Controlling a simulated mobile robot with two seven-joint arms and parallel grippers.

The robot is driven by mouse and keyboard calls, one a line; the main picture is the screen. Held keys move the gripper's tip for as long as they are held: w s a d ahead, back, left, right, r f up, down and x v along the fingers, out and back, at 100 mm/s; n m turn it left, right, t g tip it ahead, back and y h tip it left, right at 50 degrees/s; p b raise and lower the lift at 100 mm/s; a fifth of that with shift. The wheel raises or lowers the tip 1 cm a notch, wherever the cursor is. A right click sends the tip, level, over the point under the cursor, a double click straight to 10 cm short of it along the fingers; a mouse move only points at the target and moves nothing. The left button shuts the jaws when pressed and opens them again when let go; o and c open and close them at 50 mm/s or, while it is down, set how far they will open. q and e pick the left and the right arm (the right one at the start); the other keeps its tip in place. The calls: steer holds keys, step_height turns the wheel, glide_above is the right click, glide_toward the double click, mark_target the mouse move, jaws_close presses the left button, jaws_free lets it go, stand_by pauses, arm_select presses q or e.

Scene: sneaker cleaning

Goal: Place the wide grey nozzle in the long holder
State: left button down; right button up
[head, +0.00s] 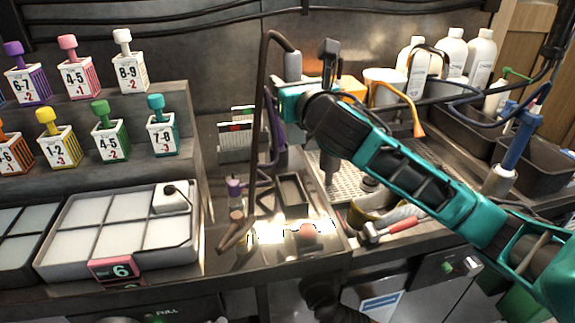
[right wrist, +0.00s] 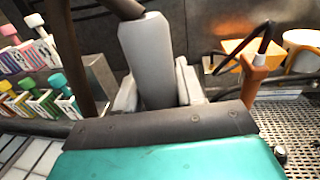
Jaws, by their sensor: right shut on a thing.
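My right gripper (head: 291,87) is raised above the counter, shut on the grey handle (head: 292,66) of a long tool. In the right wrist view the grey handle (right wrist: 150,60) stands between the two pale fingers (right wrist: 156,90). A dark brown tube (head: 258,130) bends over from the handle and runs down to a wide, flat nozzle end (head: 235,234), low over the counter's front part. I cannot tell whether that end touches. A dark, open rectangular holder (head: 291,191) sits on the counter, right of the tube; I cannot tell whether it is the long holder. My left gripper is out of view.
A purple upright tool (head: 276,130) stands behind the tube. A white compartment tray (head: 122,208) and numbered bottles (head: 75,80) are to the left. A perforated drain tray (head: 350,184), a shoe (head: 372,222), a red-handled brush (head: 392,229) and white bottles (head: 450,52) are to the right.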

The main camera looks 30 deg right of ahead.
steer(key=shift+f+b, duration=1.15)
steer(key=shift+f, duration=6.5)
steer(key=shift+f, duration=0.2)
steer(key=o, duration=1.2)
steer(key=shift+c, duration=0.2)
